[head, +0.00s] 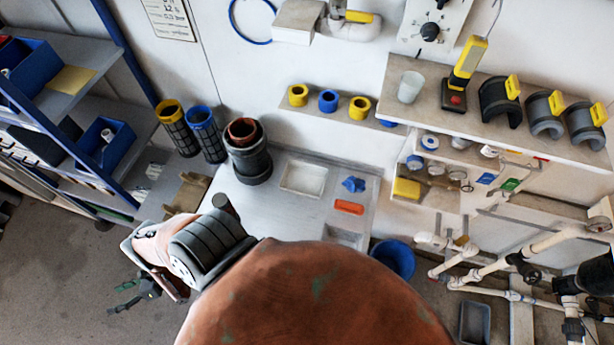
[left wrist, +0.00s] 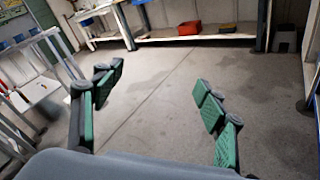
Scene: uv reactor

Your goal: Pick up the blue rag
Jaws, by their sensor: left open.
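The blue rag (head: 353,184) lies as a small crumpled heap on the right part of the grey worktop (head: 262,205), just behind an orange-red block (head: 349,207). My left gripper (head: 127,295) is at the lower left of the head view, over the floor, well to the left of the worktop and apart from the rag. In the left wrist view its green-padded fingers (left wrist: 158,82) are spread wide with only floor between them. The rag does not show in that view. My right gripper is not in view.
A dark cylinder (head: 249,165) and a pale tray (head: 303,179) stand on the worktop left of the rag. A shelf with yellow and blue rings (head: 328,101) is above. A blue bucket (head: 393,260) and white pipes (head: 484,266) are to the right.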

